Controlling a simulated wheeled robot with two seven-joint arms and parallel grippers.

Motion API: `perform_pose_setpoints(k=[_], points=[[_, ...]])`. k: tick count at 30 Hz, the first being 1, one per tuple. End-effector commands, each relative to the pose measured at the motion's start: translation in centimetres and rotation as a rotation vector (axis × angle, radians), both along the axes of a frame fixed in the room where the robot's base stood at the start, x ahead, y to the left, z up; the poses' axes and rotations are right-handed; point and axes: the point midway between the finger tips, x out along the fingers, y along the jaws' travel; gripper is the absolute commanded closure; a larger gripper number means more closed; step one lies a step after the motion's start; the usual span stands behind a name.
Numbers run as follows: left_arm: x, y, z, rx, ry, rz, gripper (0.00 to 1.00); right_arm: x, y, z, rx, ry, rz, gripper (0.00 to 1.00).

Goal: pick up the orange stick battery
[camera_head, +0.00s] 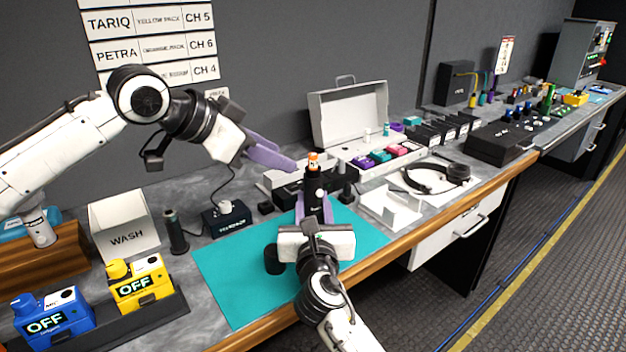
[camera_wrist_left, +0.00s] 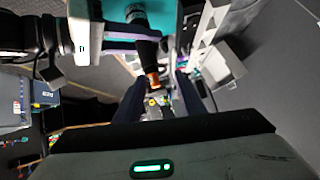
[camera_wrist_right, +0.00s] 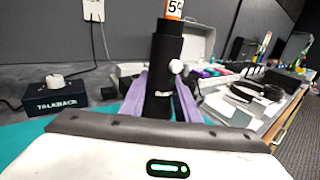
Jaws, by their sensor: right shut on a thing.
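The orange stick battery (camera_head: 313,160) stands upright, its orange and white end sticking out of the top of a black cylindrical holder (camera_head: 314,183). It also shows at the top edge of the right wrist view (camera_wrist_right: 174,9), and its lower part is hidden in the holder. My right gripper (camera_head: 314,205) is shut on the black holder and keeps it upright above the teal mat. My left gripper (camera_head: 291,163) is open, just left of the battery. In the left wrist view the battery (camera_wrist_left: 153,80) appears between its spread fingers; I cannot tell whether they touch it.
The teal mat (camera_head: 235,280) lies below. A talkback box (camera_head: 224,218), a dark cylinder (camera_head: 176,232) and a WASH bin (camera_head: 123,228) stand left. Yellow (camera_head: 140,284) and blue (camera_head: 50,318) OFF packs sit front left. An open white case (camera_head: 347,116) and headphones (camera_head: 435,177) lie right.

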Motion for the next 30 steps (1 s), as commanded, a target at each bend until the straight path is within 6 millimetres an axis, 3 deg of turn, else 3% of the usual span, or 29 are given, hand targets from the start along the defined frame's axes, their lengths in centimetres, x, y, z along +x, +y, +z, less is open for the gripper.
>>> perform_pose_setpoints(k=[5,12,16,23,30], points=[[1.8,-0.9,-1.0,0.079,-0.171,0.041,0.64,0.0,0.0,-0.1,-0.001,0.001,0.000,1.00],[4.0,-0.3,0.0,0.139,-0.402,0.173,0.64,0.0,0.0,-0.1,-0.001,0.002,0.000,1.00],[4.2,0.1,0.5,0.133,-0.490,0.279,0.64,0.0,0.0,-0.1,-0.001,0.002,0.000,1.00],[1.8,-0.3,-0.4,-0.039,-0.465,0.556,0.64,0.0,0.0,-0.1,-0.001,0.002,0.000,1.00],[-2.3,-4.3,-0.7,-0.280,-0.288,0.707,0.64,0.0,0.0,-0.1,-0.001,0.002,0.000,1.00]])
